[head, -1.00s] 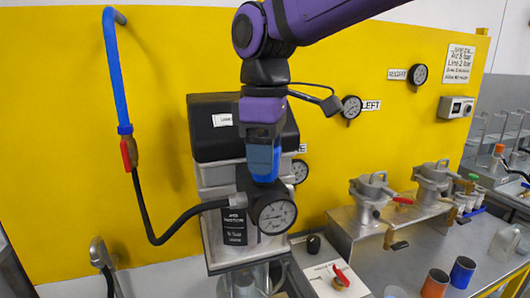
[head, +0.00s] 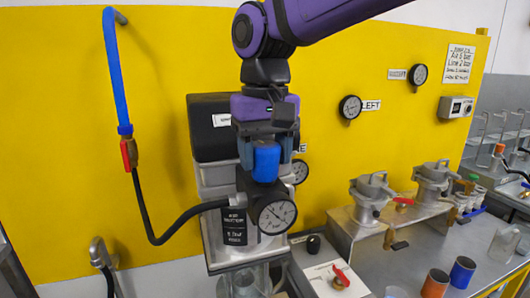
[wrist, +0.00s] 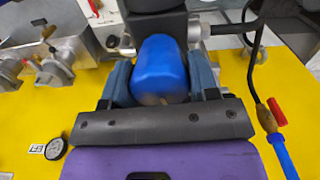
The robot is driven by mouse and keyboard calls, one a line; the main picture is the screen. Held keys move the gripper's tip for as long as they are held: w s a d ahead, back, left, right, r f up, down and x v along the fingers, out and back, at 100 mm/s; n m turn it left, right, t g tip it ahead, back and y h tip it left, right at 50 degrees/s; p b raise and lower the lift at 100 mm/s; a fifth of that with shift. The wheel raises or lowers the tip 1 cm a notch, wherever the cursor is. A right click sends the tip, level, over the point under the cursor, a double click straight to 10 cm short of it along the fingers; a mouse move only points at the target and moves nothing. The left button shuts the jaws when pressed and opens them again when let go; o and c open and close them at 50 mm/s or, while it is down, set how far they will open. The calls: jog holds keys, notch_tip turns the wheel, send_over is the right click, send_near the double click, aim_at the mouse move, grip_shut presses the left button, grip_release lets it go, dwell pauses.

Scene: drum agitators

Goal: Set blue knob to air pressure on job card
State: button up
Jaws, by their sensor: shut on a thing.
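The blue knob (head: 266,158) stands on top of the dark regulator body on the tall unit at the centre left. My gripper (head: 265,168) points down over it, with a finger on each side, shut on the knob. The wrist view shows the blue knob (wrist: 160,62) between the two fingers of my gripper (wrist: 161,82).
A black hose with a red-handled valve (head: 129,152) and blue pipe runs left of the regulator. Wall gauges sit at right, one (head: 350,108) beside a LEFT label. A panel with a red handle (head: 340,277) is low right. Metal pots and cups stand on the bench.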

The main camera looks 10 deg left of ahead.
aim_at(265, 144)
jog(key=m, duration=0.4)
jog(key=shift+m, duration=1.9)
jog(key=o, duration=0.9)
notch_tip(265, 144, up, 11)
jog(key=shift+f, duration=0.1)
